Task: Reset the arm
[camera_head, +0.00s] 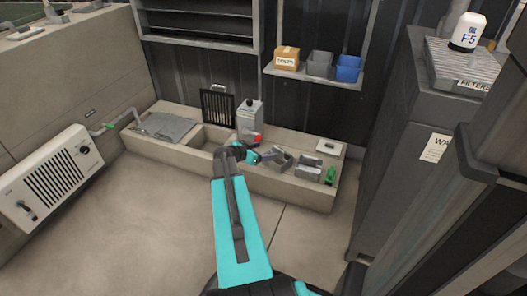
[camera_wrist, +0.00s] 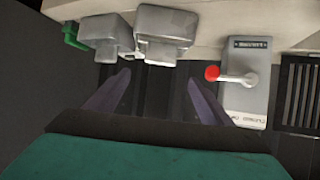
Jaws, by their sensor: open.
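My arm, with a teal link, reaches forward over the low concrete ledge (camera_head: 290,188). My gripper (camera_head: 264,157) is at its far end, just in front of the ledge's middle. In the wrist view my gripper (camera_wrist: 155,84) shows two dark purplish fingers spread apart, with nothing between them. Two grey metal fittings (camera_wrist: 165,28) lie just beyond the fingertips; they also show on the ledge in the head view (camera_head: 307,168). A grey control box (camera_wrist: 245,62) with a red-knobbed lever (camera_wrist: 212,73) is right of the fingers. Whether the gripper touches anything is unclear.
The control box (camera_head: 249,115) stands behind the gripper beside a black grille (camera_head: 216,105). A green part (camera_head: 330,175) sits at the ledge's right end. A heater (camera_head: 50,178) is left, a tall grey cabinet (camera_head: 400,130) right. A shelf (camera_head: 315,77) hangs above. Floor at left is clear.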

